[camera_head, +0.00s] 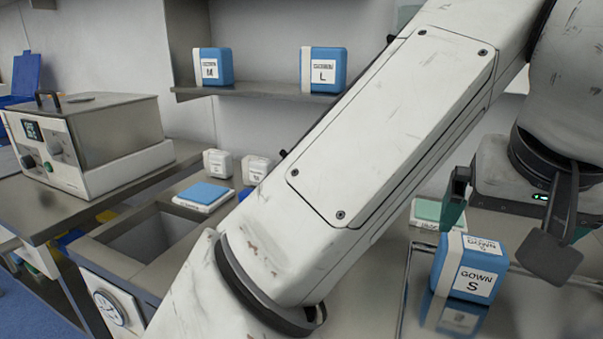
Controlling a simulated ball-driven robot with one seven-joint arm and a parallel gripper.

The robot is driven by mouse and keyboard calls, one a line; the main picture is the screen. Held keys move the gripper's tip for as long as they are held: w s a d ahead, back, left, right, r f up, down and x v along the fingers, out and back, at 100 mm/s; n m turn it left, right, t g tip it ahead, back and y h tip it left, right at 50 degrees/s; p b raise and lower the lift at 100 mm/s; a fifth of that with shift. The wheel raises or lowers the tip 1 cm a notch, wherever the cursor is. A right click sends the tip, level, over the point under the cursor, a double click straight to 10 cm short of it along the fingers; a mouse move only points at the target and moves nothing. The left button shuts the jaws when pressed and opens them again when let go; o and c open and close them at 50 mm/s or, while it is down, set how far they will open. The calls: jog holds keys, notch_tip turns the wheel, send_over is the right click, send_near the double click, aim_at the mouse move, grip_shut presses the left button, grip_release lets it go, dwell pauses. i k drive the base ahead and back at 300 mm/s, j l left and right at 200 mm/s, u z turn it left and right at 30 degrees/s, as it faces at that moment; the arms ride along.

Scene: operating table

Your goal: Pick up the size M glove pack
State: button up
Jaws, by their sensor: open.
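No pack that I can read as a size M glove pack shows. Two small white packs (217,163) (256,169) stand on the counter at centre left; their labels are too small to read, and my arm is close in front of the right one. My gripper (508,218) is at the right, with its dark fingers spread apart and nothing seen between them. It is far to the right of the white packs. A blue and white pack marked GOWN S (471,268) stands just below and beside it. My arm hides the middle of the counter.
Packs marked M (213,67) and L (323,70) stand on a shelf (264,91). A flat blue-topped pack (204,196) lies near a sunken basin (150,236). A green-topped pack (428,211) sits behind the gown pack. A metal device (90,140) stands left.

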aim_at(255, 168)
jog(key=i+j+u, duration=0.1)
jog(key=u, duration=0.3)
jog(key=i+u, duration=0.5)
jog(key=u, duration=0.25)
